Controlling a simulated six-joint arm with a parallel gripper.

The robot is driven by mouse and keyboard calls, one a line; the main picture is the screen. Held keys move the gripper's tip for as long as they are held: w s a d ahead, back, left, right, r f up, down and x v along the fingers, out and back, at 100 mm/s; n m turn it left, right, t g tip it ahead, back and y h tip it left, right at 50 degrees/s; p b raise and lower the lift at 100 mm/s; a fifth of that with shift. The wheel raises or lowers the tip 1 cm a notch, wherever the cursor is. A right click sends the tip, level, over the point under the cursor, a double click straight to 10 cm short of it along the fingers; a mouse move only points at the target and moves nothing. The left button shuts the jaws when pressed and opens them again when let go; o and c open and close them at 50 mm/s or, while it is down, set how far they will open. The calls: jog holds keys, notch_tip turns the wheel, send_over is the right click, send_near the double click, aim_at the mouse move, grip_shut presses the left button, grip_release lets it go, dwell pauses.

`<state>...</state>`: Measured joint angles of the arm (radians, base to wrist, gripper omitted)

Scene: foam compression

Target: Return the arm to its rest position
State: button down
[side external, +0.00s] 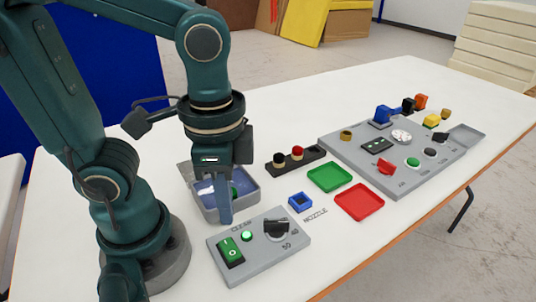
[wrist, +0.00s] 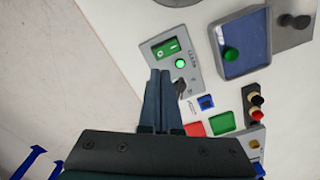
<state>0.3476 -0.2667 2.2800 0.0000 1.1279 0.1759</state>
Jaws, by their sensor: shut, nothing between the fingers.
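My gripper (side external: 225,217) points down above the table, with its fingers together and nothing between them. In the side view its fingertips overlap the front edge of a grey box with a blue inside (side external: 252,197); I cannot tell the exact height. In the wrist view the closed fingers (wrist: 160,74) reach toward a grey control panel (wrist: 158,65). That panel (side external: 284,252) stands in front of the gripper in the side view. It has a green rocker switch, a lit green button and a black knob.
On the white table (side external: 425,85) are a blue square holder (side external: 300,202), a green tray (side external: 330,177), a red tray (side external: 359,201) and a black rack (side external: 290,162). A large grey panel (side external: 345,147) with several knobs and parts stands at the right.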

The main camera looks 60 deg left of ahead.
jog(key=w+a+r+n+t, duration=0.3)
jog(key=a+n+t, duration=0.1)
jog(key=n+t, duration=0.1)
jog(key=shift+w+a+r+n+t, duration=0.15)
jog(key=shift+a+n+t, duration=0.15)
jog(key=shift+a+n, duration=0.15)
